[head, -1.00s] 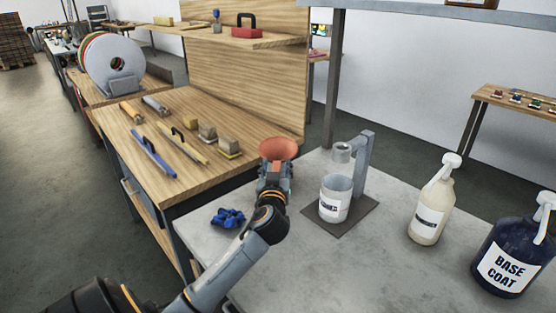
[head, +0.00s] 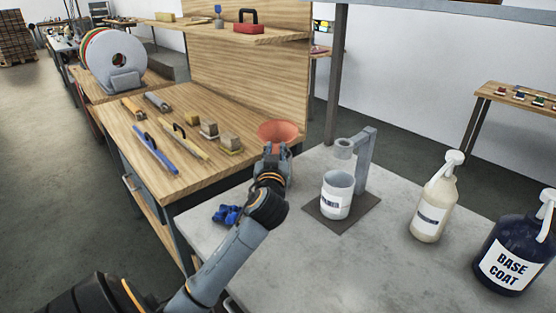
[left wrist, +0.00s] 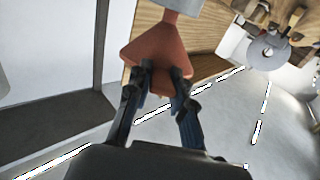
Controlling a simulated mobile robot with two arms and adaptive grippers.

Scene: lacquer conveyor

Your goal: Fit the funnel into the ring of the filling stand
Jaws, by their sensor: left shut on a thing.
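The orange-red funnel (head: 278,131) is held in my left gripper (head: 276,150), wide mouth up, above the far left edge of the grey table. In the left wrist view the funnel (left wrist: 155,52) sits between the fingertips (left wrist: 158,76). The grey filling stand (head: 366,160) is to the right of the funnel. Its ring (head: 344,146) is empty and clearly apart from the funnel. A white labelled cup (head: 337,196) stands below the ring. The funnel's spout is hidden behind the gripper in the head view. My right gripper is out of view.
A dark mat (head: 315,210) lies under the cup and stand. A cream pump bottle (head: 432,205) and a dark base coat bottle (head: 506,252) stand at right. A blue object (head: 226,214) lies beside my left arm. A wooden bench (head: 240,170) with tools adjoins at left.

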